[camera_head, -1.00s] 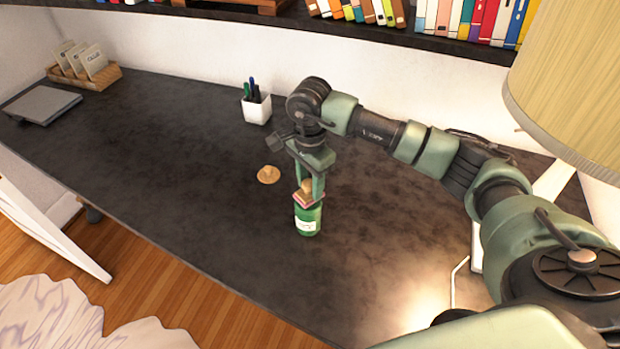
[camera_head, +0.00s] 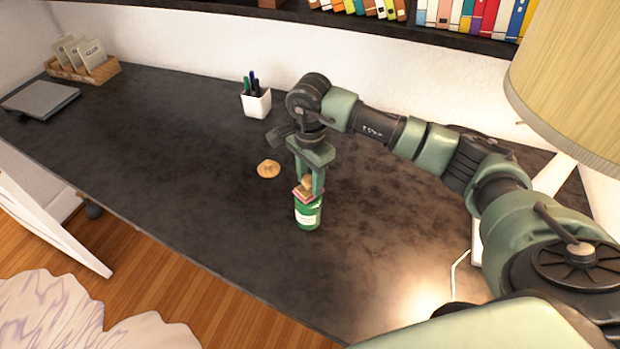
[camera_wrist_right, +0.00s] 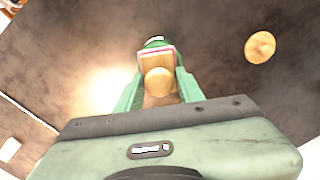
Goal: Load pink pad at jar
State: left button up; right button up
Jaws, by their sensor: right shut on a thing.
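A green jar (camera_head: 307,217) with a white label stands upright on the dark desk. My right gripper (camera_head: 310,187) points down just above it, shut on a wooden-handled stamp with a pink pad (camera_head: 301,196). The pink edge also shows in the right wrist view (camera_wrist_right: 174,52), below the round wooden knob (camera_wrist_right: 158,80) between the fingers. The stamp covers most of the jar's top; I cannot tell whether they touch. A round tan wooden lid-like piece (camera_head: 268,169) lies on the desk, left of the jar. My left gripper is out of view.
A white pen cup (camera_head: 257,104) stands near the back wall. A wooden card holder (camera_head: 88,72) and a grey flat box (camera_head: 40,101) are at the far left. A lamp shade (camera_head: 570,85) hangs at the right. The desk left of the jar is mostly clear.

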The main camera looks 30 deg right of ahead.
aim_at(309, 177)
jog(key=shift+f+b, duration=0.3)
jog(key=shift+f, duration=0.05)
jog(key=shift+f, duration=0.1)
dwell(1.8)
notch_tip(309, 177, up, 2)
jog(key=shift+r+p, duration=1.45)
jog(key=shift+r, duration=1.15)
jog(key=shift+w+a, duration=0.1)
